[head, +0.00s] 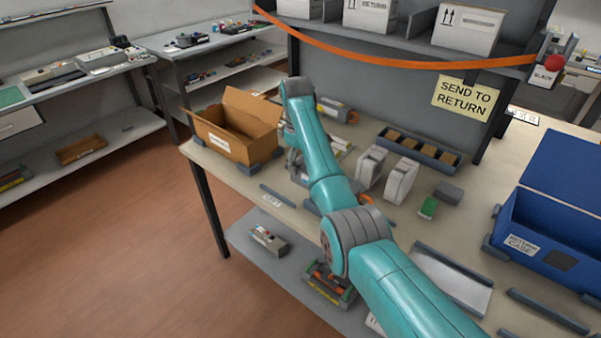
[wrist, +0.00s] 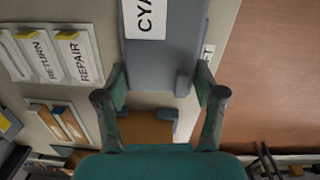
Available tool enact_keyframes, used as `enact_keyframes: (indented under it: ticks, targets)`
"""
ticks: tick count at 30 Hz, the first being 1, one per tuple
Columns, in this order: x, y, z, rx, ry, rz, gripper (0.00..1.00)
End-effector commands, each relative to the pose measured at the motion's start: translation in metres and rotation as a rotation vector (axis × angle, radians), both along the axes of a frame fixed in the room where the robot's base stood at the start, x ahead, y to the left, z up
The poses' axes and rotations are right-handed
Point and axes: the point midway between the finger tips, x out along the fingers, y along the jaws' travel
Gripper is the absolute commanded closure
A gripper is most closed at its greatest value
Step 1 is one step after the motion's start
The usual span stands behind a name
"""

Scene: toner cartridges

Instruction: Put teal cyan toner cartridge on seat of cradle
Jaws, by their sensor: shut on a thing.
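My gripper (wrist: 160,82) has its fingers on either side of a dark grey body with a white label reading "CYA", which I take to be the cyan toner cartridge (wrist: 165,55). It runs out of the top of the wrist view; no teal shows on it. In the head view my gripper (head: 296,165) is over the near left part of the table, left of the white stands. A grey piece (head: 312,208) beside my arm may be part of the cradle, but my arm hides most of it. I cannot tell whether the cartridge touches it.
A cardboard box (head: 215,143) stands beyond my gripper at the table's left end. White stands (head: 400,182), a divided tray (head: 440,165) and a green item (head: 428,207) lie to the right. A blue case (head: 555,220) is at far right. The table's front edge is close.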

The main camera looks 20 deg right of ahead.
Motion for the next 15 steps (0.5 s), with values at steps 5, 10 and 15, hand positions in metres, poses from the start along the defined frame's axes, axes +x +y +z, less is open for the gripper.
enact_keyframes:
  ticks: [5, 10, 15]
  targets:
    - [-0.001, 0.0, -0.027, 0.0, 0.003, 0.0, 0.98]
    - [0.0, 0.0, -0.042, 0.0, 0.001, 0.0, 0.99]
    - [-0.002, -0.001, -0.044, 0.0, 0.006, -0.001, 0.99]
